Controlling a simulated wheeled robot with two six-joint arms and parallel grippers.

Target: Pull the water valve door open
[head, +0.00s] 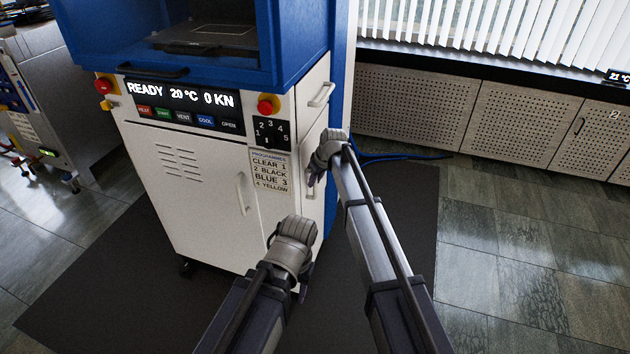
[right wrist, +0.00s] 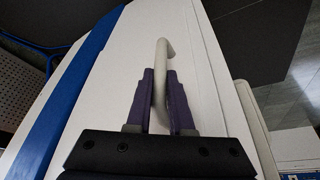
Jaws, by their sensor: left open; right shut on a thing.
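The water valve door (head: 311,133) appears to be the white panel on the right side of the press, below a small upper panel. Its pale bar handle (right wrist: 163,60) shows in the right wrist view. My right gripper (head: 316,177) is at that door, and its purple fingers (right wrist: 158,98) are shut on the handle, one on each side. In the head view the gripper mostly hides the handle. I cannot tell whether the door is ajar. My left gripper (head: 303,287) is open and empty, low in front of the press's right corner, apart from the door.
The white and blue press (head: 190,210) stands on a dark mat (head: 390,220). Its front has another handle (head: 240,193), and the upper side panel has one (head: 322,95). Perforated cabinets (head: 410,105) and a blue cable (head: 400,157) lie behind. The floor at right is clear.

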